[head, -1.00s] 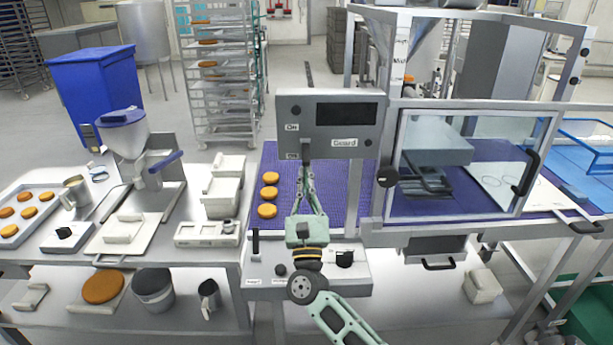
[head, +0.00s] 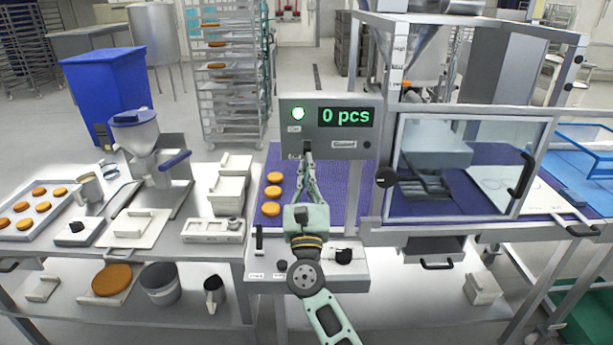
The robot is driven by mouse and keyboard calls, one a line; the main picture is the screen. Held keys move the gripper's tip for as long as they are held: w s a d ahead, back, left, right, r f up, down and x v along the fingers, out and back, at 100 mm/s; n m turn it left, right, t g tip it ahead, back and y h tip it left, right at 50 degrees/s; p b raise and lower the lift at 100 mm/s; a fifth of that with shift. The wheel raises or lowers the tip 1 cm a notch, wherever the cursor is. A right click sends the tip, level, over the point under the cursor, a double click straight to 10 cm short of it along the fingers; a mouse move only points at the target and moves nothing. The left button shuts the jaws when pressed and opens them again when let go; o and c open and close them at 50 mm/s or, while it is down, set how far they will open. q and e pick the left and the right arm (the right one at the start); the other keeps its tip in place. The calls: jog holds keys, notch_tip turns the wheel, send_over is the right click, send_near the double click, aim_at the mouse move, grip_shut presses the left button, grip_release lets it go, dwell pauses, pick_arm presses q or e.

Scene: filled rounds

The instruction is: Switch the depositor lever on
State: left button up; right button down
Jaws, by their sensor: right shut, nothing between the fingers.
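The grey control panel (head: 335,158) stands upright at the middle, with small labels, one reading On. My left gripper is not in view.
Several round orange-brown pieces (head: 273,192) lie on the purple belt (head: 340,195) left of my gripper. A front box (head: 330,275) with black knobs is below. The clear guard door (head: 465,165) is at right, and a hopper device (head: 137,130) at left.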

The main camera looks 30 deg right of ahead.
jog(key=shift+s+r, duration=0.25)
jog(key=shift+r, duration=0.15)
dwell(0.9)
jog(key=b+v, duration=0.7)
jog(key=v, duration=0.4)
jog(key=shift+s+a, duration=0.2)
jog(key=shift+s, duration=0.1)
dwell(0.4)
